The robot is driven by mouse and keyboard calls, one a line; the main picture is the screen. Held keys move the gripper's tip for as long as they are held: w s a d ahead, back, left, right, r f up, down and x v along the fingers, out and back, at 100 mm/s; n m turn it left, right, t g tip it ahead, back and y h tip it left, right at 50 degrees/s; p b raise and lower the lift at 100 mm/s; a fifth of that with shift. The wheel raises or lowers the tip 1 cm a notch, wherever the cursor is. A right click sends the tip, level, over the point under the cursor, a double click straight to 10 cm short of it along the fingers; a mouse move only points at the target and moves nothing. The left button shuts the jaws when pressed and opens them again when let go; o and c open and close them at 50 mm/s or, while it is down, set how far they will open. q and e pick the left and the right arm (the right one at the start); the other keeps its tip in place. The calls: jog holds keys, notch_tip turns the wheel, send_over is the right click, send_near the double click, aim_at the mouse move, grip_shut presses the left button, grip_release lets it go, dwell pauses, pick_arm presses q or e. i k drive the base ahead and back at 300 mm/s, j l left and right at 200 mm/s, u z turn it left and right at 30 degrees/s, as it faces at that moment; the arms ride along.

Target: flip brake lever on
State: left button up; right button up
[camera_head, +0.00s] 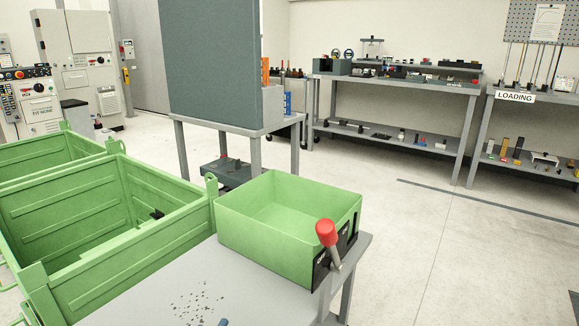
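The brake lever (326,233) has a red knob on a short grey stem. It stands tilted, with its knob up and leaning left, at the front right corner of a green bin. Its lower end meets a dark bracket (320,272) on the bin's side. I cannot tell from this view whether the lever is on or off. Neither of my grippers is in view, and nothing touches the lever.
The open green bin (240,239) sits empty on a grey table (150,296) with dark specks. Large green crates (100,262) stand at the left. A grey panel (210,60) on a table stands behind. The floor (440,250) at right is clear.

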aim_at(324, 229)
jog(key=l, duration=0.45)
jog(key=k+l, duration=0.15)
jog(key=l, duration=0.7)
jog(key=k, duration=0.05)
